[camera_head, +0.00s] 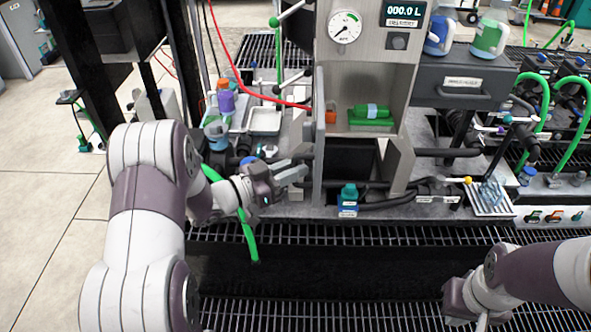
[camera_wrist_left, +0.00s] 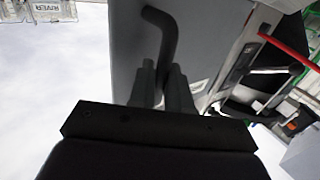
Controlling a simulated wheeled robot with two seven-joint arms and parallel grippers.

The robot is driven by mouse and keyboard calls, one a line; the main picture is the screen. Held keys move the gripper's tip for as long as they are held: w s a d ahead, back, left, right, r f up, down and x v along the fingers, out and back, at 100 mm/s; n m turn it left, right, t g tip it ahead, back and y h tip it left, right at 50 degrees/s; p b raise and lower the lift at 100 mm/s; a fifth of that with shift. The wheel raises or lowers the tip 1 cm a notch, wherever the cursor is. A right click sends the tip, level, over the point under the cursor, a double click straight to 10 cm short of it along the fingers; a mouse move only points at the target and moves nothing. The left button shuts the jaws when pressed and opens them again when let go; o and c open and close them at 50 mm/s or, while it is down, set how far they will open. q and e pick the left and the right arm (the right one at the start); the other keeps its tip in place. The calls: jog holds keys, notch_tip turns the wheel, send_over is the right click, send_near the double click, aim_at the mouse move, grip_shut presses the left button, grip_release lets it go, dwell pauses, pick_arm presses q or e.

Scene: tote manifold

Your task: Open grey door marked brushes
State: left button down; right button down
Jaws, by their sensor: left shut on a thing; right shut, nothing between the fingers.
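The grey door (camera_head: 319,150) stands swung out from the steel cabinet (camera_head: 372,75), seen nearly edge-on in the head view. Its brushes marking is not readable from here. My left gripper (camera_head: 298,172) is at the left face of the door. In the left wrist view its fingers (camera_wrist_left: 160,85) are shut on the dark bent handle (camera_wrist_left: 163,25) of a grey panel (camera_wrist_left: 205,50). My right gripper (camera_head: 481,322) is shut and empty at the bottom right, partly cut off.
Dark hoses (camera_head: 400,200) run along the front ledge. A grey drawer (camera_head: 450,88) with a label is to the right. A white tray (camera_head: 265,121) and a purple bottle (camera_head: 226,98) stand left of the door.

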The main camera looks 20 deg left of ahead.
pick_arm(q)
jog(key=shift+w+a+r, duration=0.15)
jog(key=shift+a+r, duration=0.05)
jog(key=shift+r, duration=0.1)
jog(key=c, duration=1.2)
grip_release()
jog(key=shift+w+f, duration=0.2)
jog(key=shift+w, duration=0.05)
jog(key=b+v, duration=0.1)
jog(key=v, duration=1.1)
jog(key=shift+s+a, duration=0.15)
jog(key=shift+s, duration=0.1)
